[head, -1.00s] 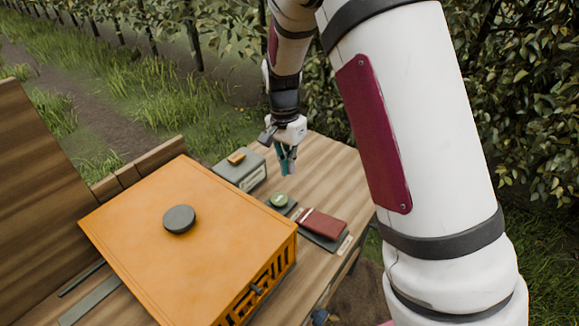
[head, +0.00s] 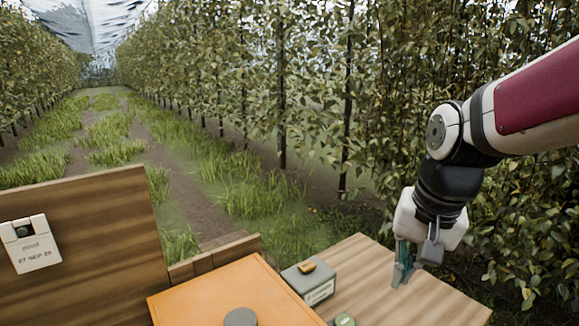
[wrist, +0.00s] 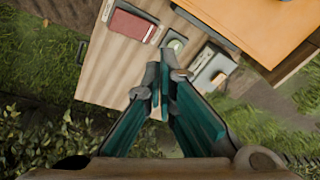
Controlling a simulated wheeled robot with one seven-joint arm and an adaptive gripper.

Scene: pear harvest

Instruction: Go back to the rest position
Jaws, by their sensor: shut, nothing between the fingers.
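My gripper (head: 403,275) is at the right in the head view, above the right part of the wooden table (head: 420,306). Its teal fingers point down and are shut with nothing between them. In the wrist view my gripper (wrist: 158,88) hangs over the table edge, with the tabletop (wrist: 112,72) beyond and below it. My arm reaches in from the right edge of the head view.
A red book (wrist: 134,22) lies on the table. A wooden panel with a date block (head: 32,245) is at left. Foliage (head: 510,200) stands close behind my arm.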

